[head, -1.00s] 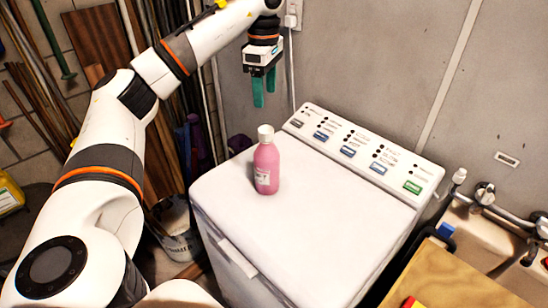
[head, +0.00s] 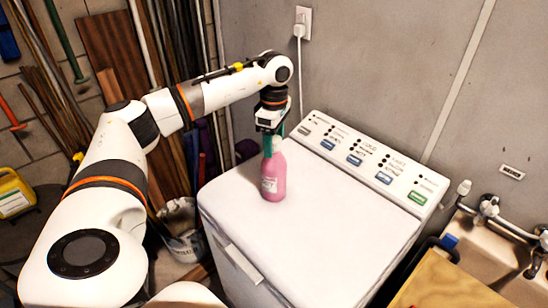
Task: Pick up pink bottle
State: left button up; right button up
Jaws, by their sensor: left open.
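The pink bottle (head: 273,177) stands upright on the white top of the washing machine (head: 310,232), near its back left part. It has a white label low on its side. My left gripper (head: 271,146) points straight down at the top of the bottle. Its green fingers are open and show at the bottle's cap and neck, which they partly hide. I cannot tell whether the fingers touch the bottle. My right gripper is not in view.
The washer's control panel (head: 368,160) rises along the back edge. A sink with taps (head: 488,208) and a wooden board (head: 450,285) are at the right. A bucket (head: 182,235) and leaning planks stand at the left. The washer top around the bottle is clear.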

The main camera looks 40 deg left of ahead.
pick_arm(q)
jog(key=c, duration=1.3)
grip_shut()
jog(key=shift+r, duration=0.2)
